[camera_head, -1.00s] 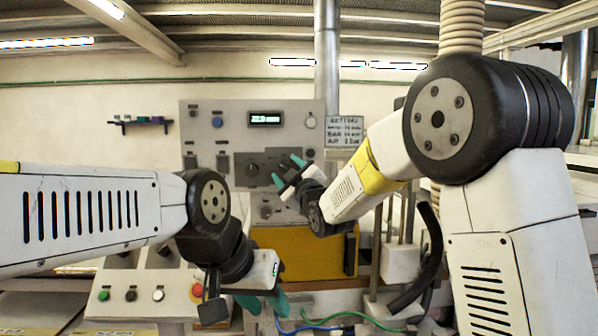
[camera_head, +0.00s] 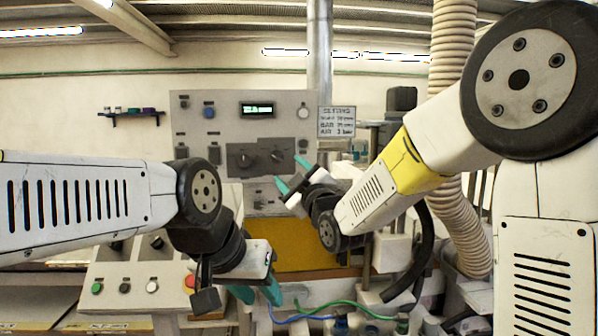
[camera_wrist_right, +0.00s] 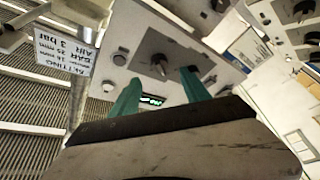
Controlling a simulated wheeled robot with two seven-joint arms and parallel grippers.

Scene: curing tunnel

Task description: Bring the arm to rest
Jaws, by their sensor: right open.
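My right gripper (camera_head: 291,174) is open and empty, its two teal fingers apart. In the head view it appears in front of the lower right part of the grey control panel (camera_head: 225,125), just below the two dark dials (camera_head: 258,157). In the right wrist view the fingers (camera_wrist_right: 160,92) stand apart with nothing between them, and the panel (camera_wrist_right: 130,75) shows beyond. My left gripper (camera_head: 257,293) points downward at the lower middle of the head view. Its teal fingers look apart and hold nothing visible. Its tips are low in the picture, in front of the bench.
A button console (camera_head: 130,272) stands behind and left of my left gripper. Green and blue hoses (camera_head: 345,308) run at the bottom middle. A sign (camera_head: 337,121) hangs right of the panel, and a ribbed duct (camera_head: 455,60) stands behind my right arm. Clear air lies between the grippers.

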